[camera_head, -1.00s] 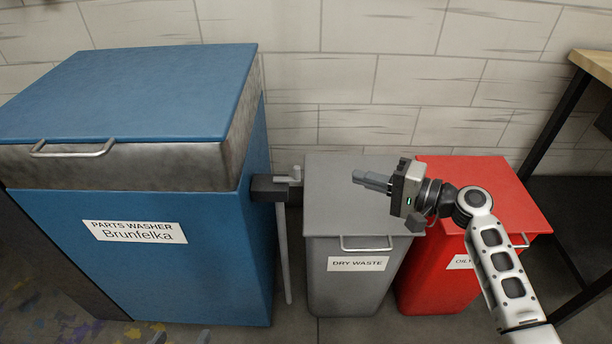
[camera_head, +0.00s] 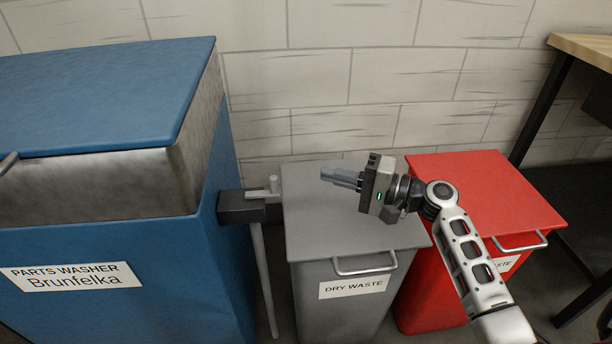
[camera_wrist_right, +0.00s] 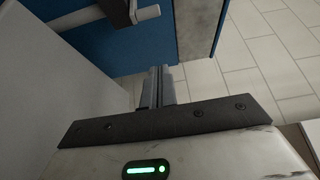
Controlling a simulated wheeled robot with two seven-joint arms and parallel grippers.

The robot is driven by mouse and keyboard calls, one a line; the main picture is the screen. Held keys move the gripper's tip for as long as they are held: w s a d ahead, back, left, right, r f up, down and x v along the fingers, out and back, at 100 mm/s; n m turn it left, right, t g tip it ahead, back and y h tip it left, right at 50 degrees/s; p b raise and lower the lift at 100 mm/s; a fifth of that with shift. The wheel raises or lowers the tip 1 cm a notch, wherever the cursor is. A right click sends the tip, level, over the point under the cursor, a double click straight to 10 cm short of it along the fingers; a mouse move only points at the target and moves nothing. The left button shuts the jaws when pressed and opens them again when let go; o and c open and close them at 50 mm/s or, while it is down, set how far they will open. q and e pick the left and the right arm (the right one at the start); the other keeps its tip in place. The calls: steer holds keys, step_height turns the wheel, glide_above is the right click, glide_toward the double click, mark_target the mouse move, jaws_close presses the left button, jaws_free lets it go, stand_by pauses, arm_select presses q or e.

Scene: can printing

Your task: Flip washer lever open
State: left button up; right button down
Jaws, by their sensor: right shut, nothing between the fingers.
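The parts washer (camera_head: 110,110) is a large blue box with a metal band under its blue lid, at the left of the head view. Its lever (camera_head: 264,191) is a short grey bar with an upright knob, on a dark block (camera_head: 240,207) at the washer's right side. My right gripper (camera_head: 326,176) is shut and empty above the grey bin, its fingers pointing left, to the right of the lever and apart from it. In the right wrist view, the shut fingers (camera_wrist_right: 157,85) point towards the blue washer side, with the lever (camera_wrist_right: 140,13) at the upper left. My left gripper is not in view.
A grey dry waste bin (camera_head: 345,240) stands beside the washer, under my right gripper. A red waste bin (camera_head: 490,195) stands to its right. A wood-topped table (camera_head: 585,48) with black legs is at the far right. A tiled wall is behind.

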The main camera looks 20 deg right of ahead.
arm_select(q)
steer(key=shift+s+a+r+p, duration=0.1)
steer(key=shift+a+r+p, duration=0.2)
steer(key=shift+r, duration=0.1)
arm_select(e)
steer(key=w+a, duration=0.3)
steer(key=a, duration=0.5)
steer(key=shift+a, duration=0.25)
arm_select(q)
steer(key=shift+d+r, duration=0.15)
